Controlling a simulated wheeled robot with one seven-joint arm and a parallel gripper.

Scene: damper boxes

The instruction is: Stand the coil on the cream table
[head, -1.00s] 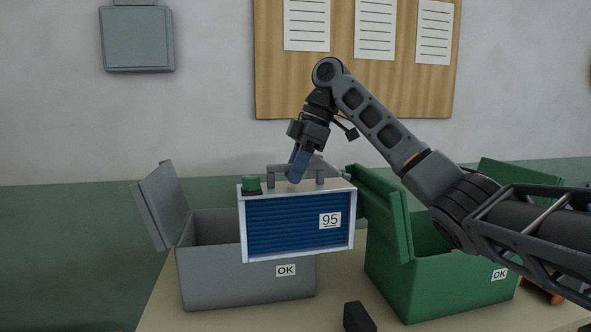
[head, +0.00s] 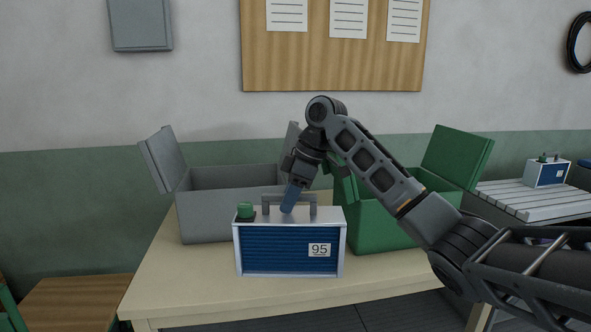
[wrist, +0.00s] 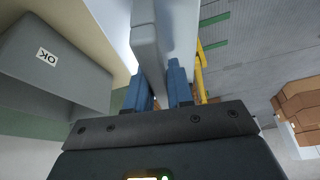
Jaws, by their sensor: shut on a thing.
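The coil (head: 280,250) is a pale-framed box with a blue ribbed face, a label reading 95, a green cap on its top left and a grey handle on top. It is upright in the head view, at the front middle of the cream table (head: 185,282). Its lower edge appears at or just above the tabletop; I cannot tell if it touches. My gripper (head: 290,204) is shut on the handle from above.
An open grey box (head: 215,215) marked OK in the wrist view (wrist: 60,70) stands behind the coil, left. An open green box (head: 375,225) stands behind, right. A slatted bench (head: 515,200) at right holds another similar unit (head: 547,172). Bare tabletop lies left and right of the coil.

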